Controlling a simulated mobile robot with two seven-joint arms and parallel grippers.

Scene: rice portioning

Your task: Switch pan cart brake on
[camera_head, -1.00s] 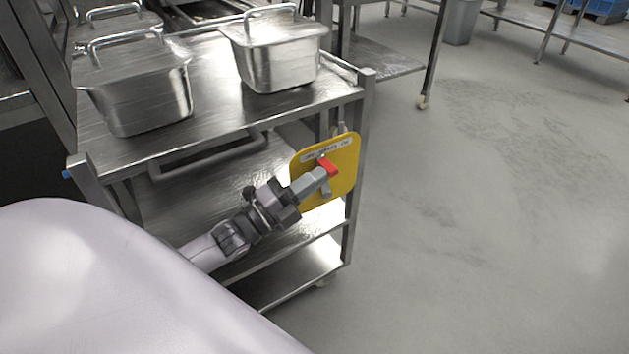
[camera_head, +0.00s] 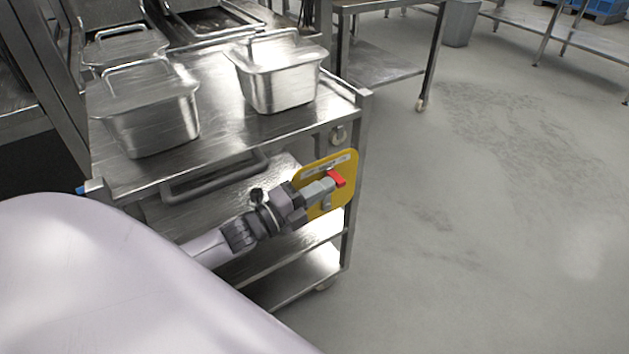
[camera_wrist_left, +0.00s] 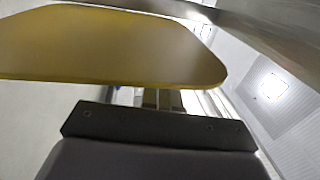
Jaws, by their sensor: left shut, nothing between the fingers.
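The metal pan cart (camera_head: 228,113) stands in front of me. A yellow plate (camera_head: 348,188) with a printed strip hangs at its right end, and a red lever part (camera_head: 337,179) shows in front of the plate. My left gripper (camera_head: 324,187) is shut, with its tips at the plate beside the red part. I cannot tell whether they touch. In the left wrist view the yellow plate (camera_wrist_left: 110,48) fills the upper left, close to the gripper, whose fingers (camera_wrist_left: 155,99) are partly hidden behind the wrist housing. My right gripper is not in view.
Two lidded steel pans (camera_head: 152,118) (camera_head: 279,86) stand on the cart's top, with another lidded pan behind. A handle bar (camera_head: 215,178) sticks out below the top. A steel table (camera_head: 385,66) stands behind. The floor on the right is clear.

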